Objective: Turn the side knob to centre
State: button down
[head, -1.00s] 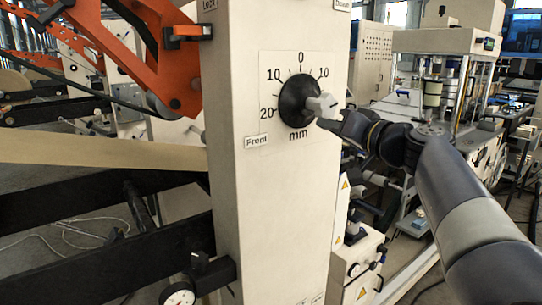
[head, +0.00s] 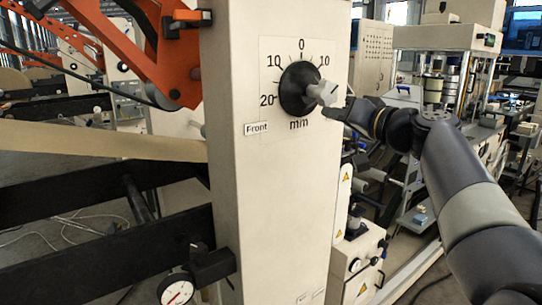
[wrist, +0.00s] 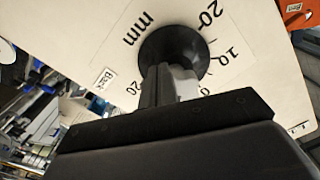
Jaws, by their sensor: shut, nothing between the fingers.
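The side knob (head: 294,90) is a round black dial on the cream machine post, over a white scale plate marked 0, 10, 20 and mm. A light grey piece (head: 324,92) sticks out from its front; I cannot tell which mark it points to. My gripper (head: 340,113) is shut just right of and below this piece, at the knob's front. In the wrist view the black knob (wrist: 175,55) is straight ahead, with my dark fingers (wrist: 157,86) shut close beside the light grey piece (wrist: 185,82). Whether they touch it is hidden.
A "Front" label (head: 257,128) is left of the scale and a "Back" label (wrist: 103,79) shows in the wrist view. An orange frame (head: 150,50) and dark rails (head: 100,265) are left of the post. A dial gauge (head: 177,289) sits low. Machines stand behind on the right.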

jog(key=shift+d+r, duration=0.1)
jog(key=shift+r, duration=0.15)
dwell(0.3)
jog(key=f+b+v, duration=0.1)
jog(key=b+v, duration=0.3)
jog(key=v, duration=0.2)
jog(key=shift+b, duration=0.3)
dwell(0.3)
